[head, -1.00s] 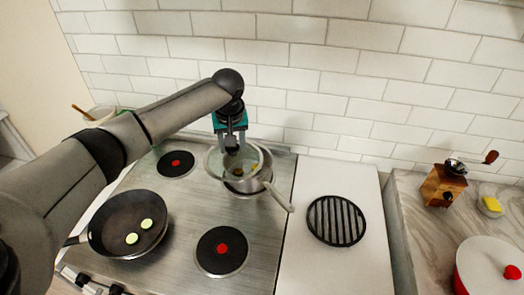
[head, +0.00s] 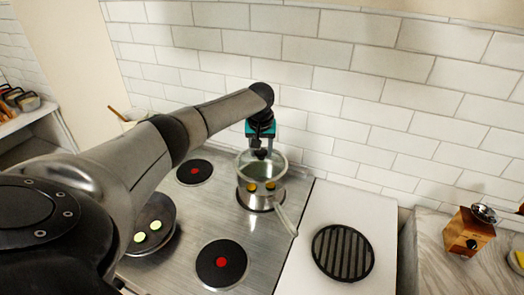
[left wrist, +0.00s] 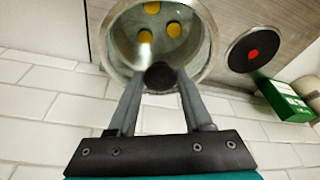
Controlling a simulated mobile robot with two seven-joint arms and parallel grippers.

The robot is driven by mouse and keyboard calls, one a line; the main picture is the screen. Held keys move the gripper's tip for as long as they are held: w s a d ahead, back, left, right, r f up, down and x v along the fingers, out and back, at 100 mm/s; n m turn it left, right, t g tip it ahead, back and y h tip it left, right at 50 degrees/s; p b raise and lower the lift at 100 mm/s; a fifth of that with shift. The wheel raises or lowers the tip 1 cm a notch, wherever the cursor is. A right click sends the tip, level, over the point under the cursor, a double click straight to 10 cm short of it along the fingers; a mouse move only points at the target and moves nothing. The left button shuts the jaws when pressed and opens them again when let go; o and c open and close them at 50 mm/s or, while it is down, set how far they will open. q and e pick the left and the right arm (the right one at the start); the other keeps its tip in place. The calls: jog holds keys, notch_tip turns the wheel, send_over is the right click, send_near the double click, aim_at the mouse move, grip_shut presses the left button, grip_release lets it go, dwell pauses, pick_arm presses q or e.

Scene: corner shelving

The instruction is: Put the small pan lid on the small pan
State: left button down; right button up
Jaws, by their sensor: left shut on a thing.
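My left gripper (head: 261,153) is shut on the dark knob (left wrist: 160,77) of the small glass pan lid (head: 245,165). In the left wrist view, both fingers pinch the knob, and the clear lid (left wrist: 204,62) has a pale round rim. The small steel pan (head: 259,201) stands on a back burner, its handle pointing toward the front right. Yellow pieces (left wrist: 173,30) show through the glass. My right gripper is not in view.
A frying pan (head: 167,214) with green slices stands at front left, partly hidden by my arm. Burners (head: 194,172) and (head: 221,263) are bare. A black grill plate (head: 343,252) lies to the right. A tiled wall (head: 340,80) rises close behind the pan.

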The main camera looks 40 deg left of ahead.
aim_at(261, 158)
pick_arm(q)
jog(key=shift+f+b, duration=1.55)
jog(key=shift+w+d+f+b, duration=0.1)
jog(key=shift+f+b, duration=0.3)
jog(key=shift+f, duration=0.6)
jog(key=shift+p, duration=0.35)
jog(key=shift+c, duration=1.2)
grip_release()
jog(key=shift+f, duration=0.1)
jog(key=v, duration=1.5)
jog(key=shift+p, duration=0.45)
